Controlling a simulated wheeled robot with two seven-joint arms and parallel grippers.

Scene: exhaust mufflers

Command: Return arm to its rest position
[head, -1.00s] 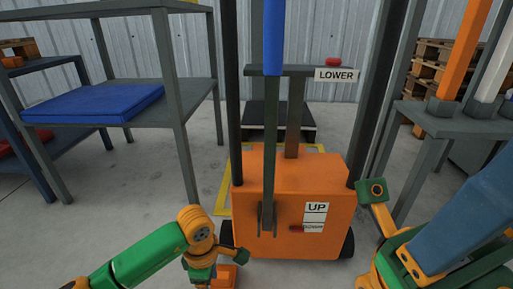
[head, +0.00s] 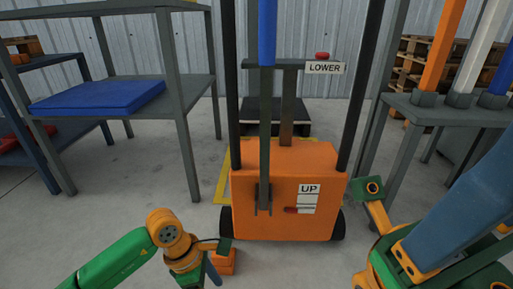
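My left arm (head: 120,258) comes in from the lower left, with a green link and an orange joint. Its gripper (head: 212,268) is low in front of the orange lift (head: 285,190), left of centre and partly cut by the bottom edge. I cannot tell whether its fingers are open or shut. An orange block-like part (head: 225,262) shows beside it; I cannot tell what it belongs to. My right arm (head: 450,240) is folded at the lower right, and its gripper is not in view.
The lift has a blue-topped lever (head: 267,35), a red LOWER button (head: 322,56) and an UP label (head: 309,188). A grey shelf (head: 190,95) with a blue slab (head: 98,97) stands left. A rack with upright coloured posts (head: 440,45) stands right. Open floor (head: 110,205) lies at left.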

